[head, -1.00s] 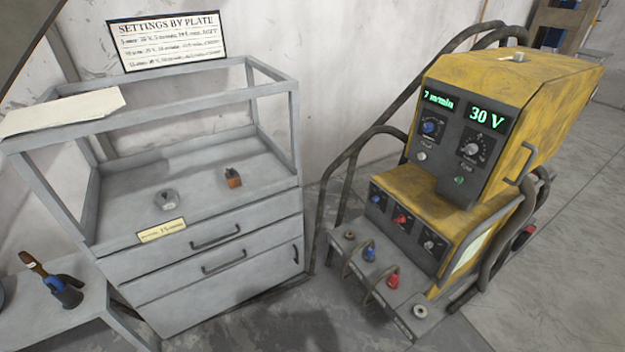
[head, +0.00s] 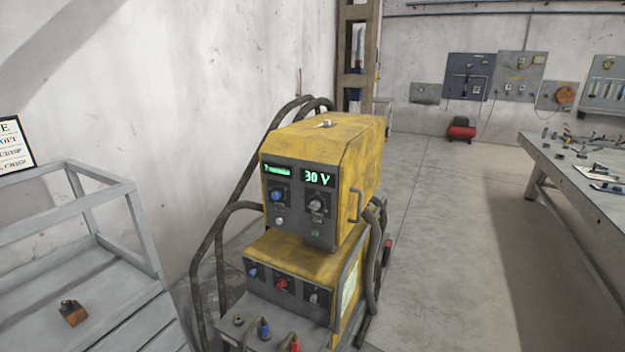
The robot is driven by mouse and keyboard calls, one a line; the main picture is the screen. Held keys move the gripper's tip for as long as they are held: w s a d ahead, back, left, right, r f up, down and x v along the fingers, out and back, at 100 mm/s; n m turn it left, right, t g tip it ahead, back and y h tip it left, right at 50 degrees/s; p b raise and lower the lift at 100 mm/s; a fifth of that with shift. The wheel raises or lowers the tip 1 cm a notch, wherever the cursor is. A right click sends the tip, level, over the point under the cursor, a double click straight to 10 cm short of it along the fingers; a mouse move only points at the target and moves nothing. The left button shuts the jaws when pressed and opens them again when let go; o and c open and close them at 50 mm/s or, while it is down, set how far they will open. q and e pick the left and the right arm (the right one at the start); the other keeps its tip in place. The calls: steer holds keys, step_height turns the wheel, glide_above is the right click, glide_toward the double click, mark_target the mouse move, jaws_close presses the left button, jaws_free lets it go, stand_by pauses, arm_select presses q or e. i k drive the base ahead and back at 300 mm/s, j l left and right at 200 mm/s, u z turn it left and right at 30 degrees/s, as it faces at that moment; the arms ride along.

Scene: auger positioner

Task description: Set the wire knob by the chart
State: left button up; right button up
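The yellow welding machine (head: 345,150) stands in the middle of the head view. Its upper panel has a blue knob (head: 277,195) under a small green display (head: 278,170), whose text is too small to read surely. A grey knob (head: 316,206) sits under the larger display (head: 318,177), which reads 30 V. The settings chart (head: 14,145) is cut off at the left edge, with only line ends showing. Neither of my grippers is in view.
Cables (head: 208,255) loop beside the machine. A workbench (head: 580,180) with tools stands at right. Open floor (head: 445,240) lies between machine and bench.

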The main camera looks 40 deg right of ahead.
mark_target(275, 194)
steer(key=z, duration=1.4)
